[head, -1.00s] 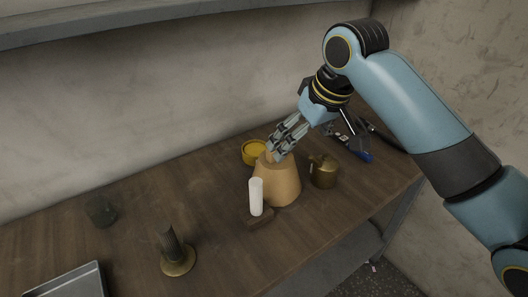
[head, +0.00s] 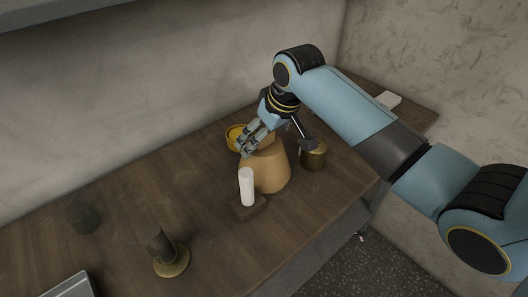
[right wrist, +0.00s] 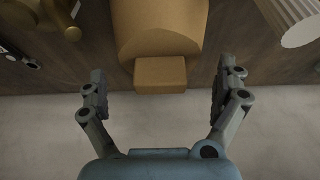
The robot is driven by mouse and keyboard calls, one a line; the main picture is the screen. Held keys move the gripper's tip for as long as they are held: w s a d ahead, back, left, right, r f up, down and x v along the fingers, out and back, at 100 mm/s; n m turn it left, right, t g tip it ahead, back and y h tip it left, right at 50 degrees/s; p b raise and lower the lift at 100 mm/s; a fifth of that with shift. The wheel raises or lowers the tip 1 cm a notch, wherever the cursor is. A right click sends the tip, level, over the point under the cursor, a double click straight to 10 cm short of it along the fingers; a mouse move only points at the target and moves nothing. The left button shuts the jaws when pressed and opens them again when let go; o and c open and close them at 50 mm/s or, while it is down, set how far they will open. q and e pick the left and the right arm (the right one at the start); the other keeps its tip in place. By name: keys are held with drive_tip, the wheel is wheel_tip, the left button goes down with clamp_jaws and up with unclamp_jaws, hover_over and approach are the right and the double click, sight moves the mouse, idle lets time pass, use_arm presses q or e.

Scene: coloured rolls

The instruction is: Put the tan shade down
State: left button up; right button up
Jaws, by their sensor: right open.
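The tan shade (head: 268,172) stands upright on the wooden table, a wide tapered body. In the right wrist view the shade (right wrist: 160,30) is at the top centre, with its small block-like neck (right wrist: 160,76) pointing toward my gripper. My right gripper (head: 249,150) is at the top of the shade, on its far left side in the head view, and partly covers the neck. In the right wrist view the right gripper (right wrist: 162,72) is open, with one finger on each side of the neck and clear gaps between. My left gripper is not in view.
A white cylinder (head: 246,187) on a dark block stands close in front of the shade. A yellow bowl (head: 232,140) is behind left and a brass pot (head: 314,160) at right. A fluted dark piece with brass base (head: 172,264) stands front left.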

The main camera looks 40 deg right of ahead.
drive_tip(key=shift+w+f, duration=0.35)
drive_tip(key=shift+f, duration=0.25)
drive_tip(key=shift+s, duration=0.1)
drive_tip(key=c, duration=1.3)
drive_tip(key=shift+c, duration=0.3)
drive_tip(key=shift+r, duration=0.15)
